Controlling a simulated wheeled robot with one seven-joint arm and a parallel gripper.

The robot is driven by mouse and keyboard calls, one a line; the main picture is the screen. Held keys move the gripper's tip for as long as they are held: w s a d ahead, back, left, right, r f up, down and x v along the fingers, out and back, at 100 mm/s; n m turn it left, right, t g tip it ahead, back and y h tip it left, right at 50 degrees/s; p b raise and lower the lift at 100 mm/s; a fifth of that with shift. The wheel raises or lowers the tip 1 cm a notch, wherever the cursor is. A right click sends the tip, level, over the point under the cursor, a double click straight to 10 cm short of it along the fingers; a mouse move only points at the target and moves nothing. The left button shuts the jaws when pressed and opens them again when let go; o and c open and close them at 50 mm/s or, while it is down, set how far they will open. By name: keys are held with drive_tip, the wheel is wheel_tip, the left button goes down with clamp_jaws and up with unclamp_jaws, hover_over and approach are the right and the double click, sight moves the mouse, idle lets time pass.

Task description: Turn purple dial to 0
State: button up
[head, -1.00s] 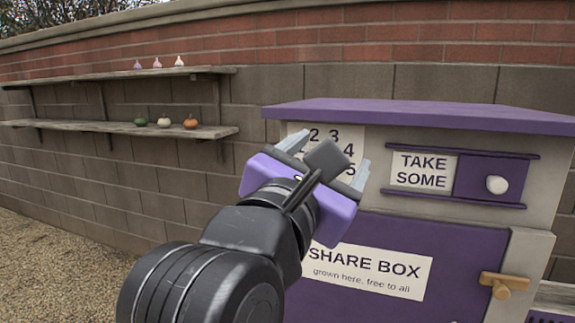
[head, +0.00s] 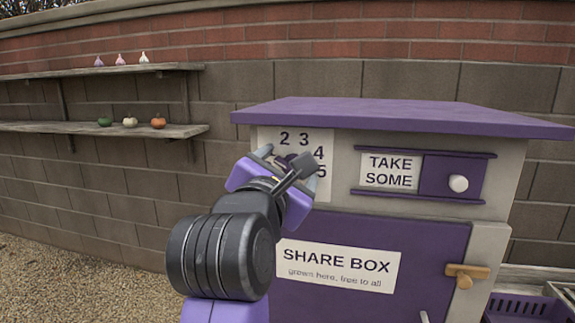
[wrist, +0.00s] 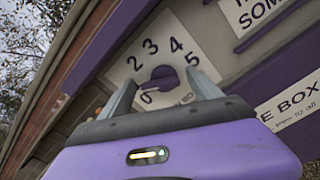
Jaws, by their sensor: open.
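The purple dial (wrist: 164,77) sits on a white number plate (wrist: 150,55) on the front of the share box. The digits 1 to 5 arc over it, with 0 at its lower left in the wrist view. I cannot tell surely which digit its pointer marks. My gripper (wrist: 160,82) is open, its two grey fingers on either side of the dial in the wrist view; whether they touch it I cannot tell. In the head view my gripper (head: 288,166) is in front of the plate and hides most of the dial and the lower-left digits.
Right of the plate are a TAKE SOME sign and a purple sliding panel (head: 436,177) with a white knob (head: 458,183). Below is a purple door (head: 430,245) with a wooden latch (head: 467,272). Shelves (head: 100,129) on the left wall hold garlic and pumpkins.

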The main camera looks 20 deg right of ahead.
drive_tip(key=c, duration=1.4)
drive_tip(key=shift+n, duration=0.3)
drive_tip(key=n+p, duration=0.4)
drive_tip(key=shift+a, duration=0.1)
drive_tip(key=shift+w+n+p, duration=0.1)
drive_tip(key=shift+n+p, duration=1)
drive_tip(key=shift+f+n+p, duration=0.2)
drive_tip(key=shift+n+p, duration=0.4)
drive_tip(key=shift+f, duration=0.1)
